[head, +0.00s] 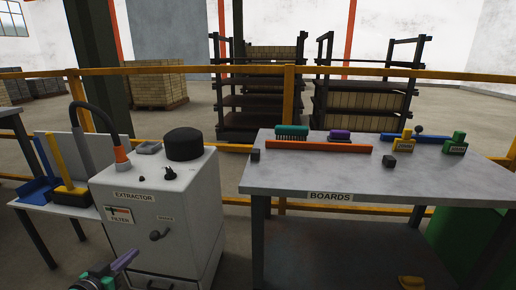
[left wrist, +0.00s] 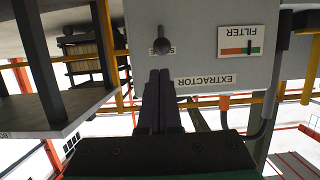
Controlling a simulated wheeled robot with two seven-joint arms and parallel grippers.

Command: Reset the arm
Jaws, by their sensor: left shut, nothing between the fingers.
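My left gripper (head: 124,262) shows low in the head view, in front of the grey extractor cabinet (head: 185,200). Its dark fingers (left wrist: 159,75) are shut together with nothing between them in the left wrist view. That view shows the cabinet front upside down, with a dark knob (left wrist: 163,47) beyond the fingertips and a filter gauge (left wrist: 240,42) to one side. I see no contact between the fingers and the cabinet. My right gripper is in neither view.
The boards table (head: 300,183) stands at right, bearing brushes, an orange bar (head: 318,146), stamp-like tools and small dark blocks. A side table at left holds a blue dustpan (head: 38,190) and yellow-handled brush (head: 68,190). A yellow rail (head: 288,100) runs behind.

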